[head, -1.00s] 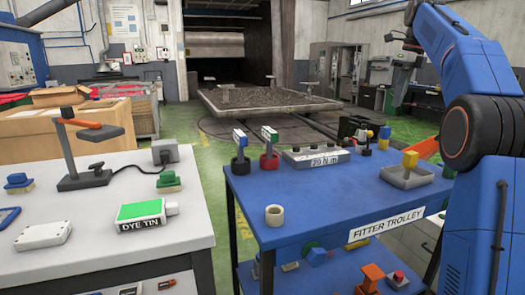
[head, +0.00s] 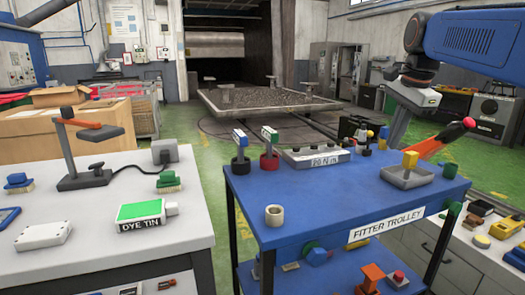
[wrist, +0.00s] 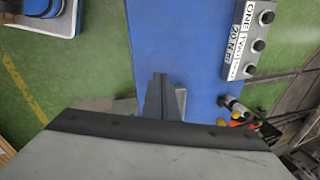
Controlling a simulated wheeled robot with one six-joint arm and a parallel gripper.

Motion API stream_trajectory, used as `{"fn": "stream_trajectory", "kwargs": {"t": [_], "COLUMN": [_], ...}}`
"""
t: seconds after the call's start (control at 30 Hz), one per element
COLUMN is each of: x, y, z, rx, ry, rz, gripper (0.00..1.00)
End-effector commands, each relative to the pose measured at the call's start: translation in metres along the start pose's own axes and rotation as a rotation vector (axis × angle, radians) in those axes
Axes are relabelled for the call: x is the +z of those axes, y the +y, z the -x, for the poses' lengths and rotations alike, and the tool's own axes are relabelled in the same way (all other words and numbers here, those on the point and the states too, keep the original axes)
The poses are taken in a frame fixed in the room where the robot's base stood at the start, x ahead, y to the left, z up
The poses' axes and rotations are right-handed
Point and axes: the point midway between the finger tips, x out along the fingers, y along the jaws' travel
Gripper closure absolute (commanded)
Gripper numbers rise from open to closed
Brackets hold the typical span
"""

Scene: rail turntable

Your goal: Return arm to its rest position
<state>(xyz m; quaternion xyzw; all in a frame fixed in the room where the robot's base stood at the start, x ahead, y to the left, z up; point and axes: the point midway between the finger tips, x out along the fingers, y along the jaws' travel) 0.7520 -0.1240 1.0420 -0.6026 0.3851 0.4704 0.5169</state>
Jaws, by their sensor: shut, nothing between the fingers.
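My gripper (head: 397,125) hangs below my wrist at the right of the head view, high over the far right part of the fitter trolley; its fingertips are hard to make out there. In the wrist view my gripper (wrist: 162,82) shows as narrow dark fingers, close together and empty, above the blue trolley top (wrist: 185,40). My blue upper arm link (head: 475,40) reaches in from the top right. Part of the wrist view's lower half is hidden by my own wrist housing.
The fitter trolley (head: 305,222) carries a grey socket block (head: 315,157), a cream ring (head: 274,215), two coloured-top holders and a grey tray (head: 405,180) with a yellow block. A white bench (head: 95,225) stands left; a drawer cabinet (head: 480,255) stands right. Green floor lies between.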

Motion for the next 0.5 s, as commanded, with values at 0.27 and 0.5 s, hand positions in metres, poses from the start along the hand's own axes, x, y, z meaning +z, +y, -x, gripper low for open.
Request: {"fn": "stream_trajectory", "kwargs": {"t": [0.27, 0.5], "x": [0.040, 0.067], "y": [0.089, 0.169], "z": [-0.040, -0.089], "rx": [-0.036, -0.060], "ry": [0.026, 0.060], "rz": [0.405, 0.759], "gripper": [1.00, 1.00]}}
